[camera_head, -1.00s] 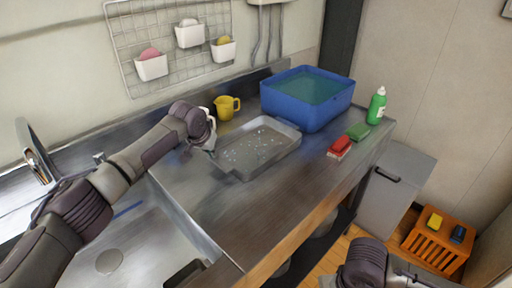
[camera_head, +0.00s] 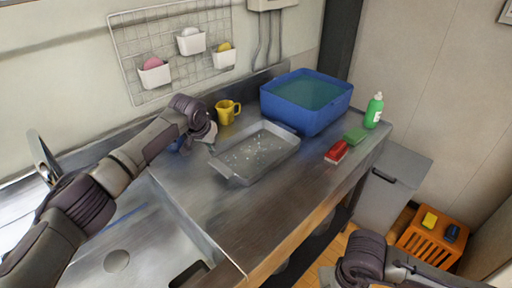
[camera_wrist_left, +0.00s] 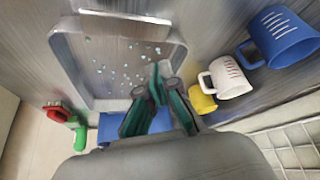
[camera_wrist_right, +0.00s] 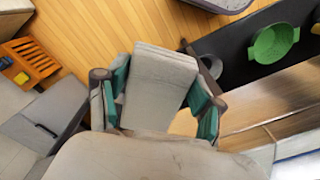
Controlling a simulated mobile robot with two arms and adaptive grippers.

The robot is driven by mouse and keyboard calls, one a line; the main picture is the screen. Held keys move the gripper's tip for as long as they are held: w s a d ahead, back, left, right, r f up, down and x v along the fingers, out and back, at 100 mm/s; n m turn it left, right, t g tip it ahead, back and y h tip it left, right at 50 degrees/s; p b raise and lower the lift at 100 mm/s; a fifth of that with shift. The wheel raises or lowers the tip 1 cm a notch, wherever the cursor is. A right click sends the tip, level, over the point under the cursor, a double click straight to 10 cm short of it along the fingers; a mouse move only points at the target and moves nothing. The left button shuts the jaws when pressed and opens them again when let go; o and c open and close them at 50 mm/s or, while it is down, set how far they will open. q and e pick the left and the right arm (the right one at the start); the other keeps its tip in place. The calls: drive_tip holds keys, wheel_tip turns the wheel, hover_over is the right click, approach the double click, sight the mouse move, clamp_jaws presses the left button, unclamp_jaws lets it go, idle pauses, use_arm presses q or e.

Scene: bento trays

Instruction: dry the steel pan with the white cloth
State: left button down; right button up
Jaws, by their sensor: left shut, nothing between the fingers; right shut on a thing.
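The steel pan (camera_head: 216,164) is a shallow grey tray on the steel counter, with pale water drops scattered over its inner floor. It also shows in the left wrist view (camera_wrist_left: 72,52). My left gripper (camera_wrist_left: 157,82) is shut and empty, over the pan's near rim in that view. In the head view it is just left of the pan, largely covered by its own wrist. My right gripper (camera_wrist_right: 158,85) is shut on the white cloth (camera_wrist_right: 160,72), a folded greyish-white pad, held above the floor away from the counter. In the head view this gripper and the cloth are out of sight.
Behind the pan stand a blue water tub (camera_head: 290,115) and a yellow mug (camera_head: 227,111). White (camera_wrist_left: 228,78) and blue (camera_wrist_left: 284,38) mugs stand near my left gripper. The front counter is clear.

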use_arm(q)
drive_tip(key=shift+r, duration=0.15)
drive_tip(key=v, duration=1.2)
